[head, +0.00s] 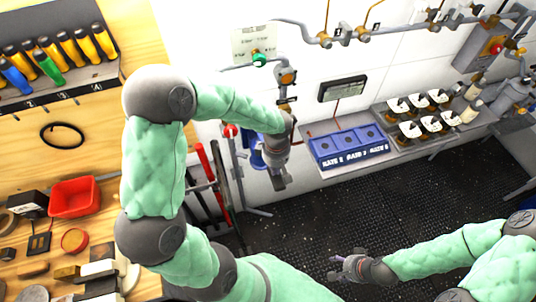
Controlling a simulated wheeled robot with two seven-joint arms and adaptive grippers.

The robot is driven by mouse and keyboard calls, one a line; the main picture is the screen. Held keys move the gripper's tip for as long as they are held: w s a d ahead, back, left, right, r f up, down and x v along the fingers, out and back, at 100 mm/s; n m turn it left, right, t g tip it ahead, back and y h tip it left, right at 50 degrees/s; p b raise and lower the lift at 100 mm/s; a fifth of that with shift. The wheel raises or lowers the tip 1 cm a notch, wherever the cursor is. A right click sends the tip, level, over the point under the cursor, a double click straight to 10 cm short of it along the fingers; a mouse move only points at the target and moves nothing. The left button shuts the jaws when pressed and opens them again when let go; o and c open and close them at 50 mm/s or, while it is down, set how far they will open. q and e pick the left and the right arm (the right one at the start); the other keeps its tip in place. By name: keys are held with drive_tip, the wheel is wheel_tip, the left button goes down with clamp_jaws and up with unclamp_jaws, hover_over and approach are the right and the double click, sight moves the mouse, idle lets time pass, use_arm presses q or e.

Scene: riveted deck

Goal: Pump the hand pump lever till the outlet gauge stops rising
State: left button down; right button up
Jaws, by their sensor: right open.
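A blue body (257,158), which looks like the hand pump, stands against the white wall, partly hidden behind my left gripper. A red-tipped handle (231,131) rises at its left; I cannot tell for sure that it is the pump lever. My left gripper (279,183) points down just in front and to the right of the blue body; its fingers are too small and dark to show whether they are open. My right gripper (335,266) is open and empty, low over the dark floor. No gauge dial can be read; a round orange-brown fitting (287,76) sits on the pipe above.
A blue bin unit (348,147) and a shelf (385,151) with white-topped items stand right of the pump. Red-handled tools (205,165) lean on its left. A wooden bench (75,215) with a red tray (75,197) fills the left. The black deck (400,205) is clear.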

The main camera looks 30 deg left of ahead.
use_arm(q)
drive_tip(key=shift+f+b, duration=3.5)
drive_tip(key=shift+f, duration=0.25)
drive_tip(key=shift+r+p, duration=0.5)
drive_tip(key=shift+r, duration=0.15)
drive_tip(key=shift+r+p, duration=3.5)
drive_tip(key=shift+r, duration=2.2)
drive_tip(key=shift+f, duration=0.1)
wheel_tip(320, 180, down, 12)
drive_tip(key=b, duration=1.1)
drive_tip(key=shift+f, duration=0.2)
drive_tip(key=shift+r+p, duration=0.3)
drive_tip(key=shift+r, duration=0.3)
drive_tip(key=shift+r+p, duration=3.65)
drive_tip(key=shift+r, duration=1.95)
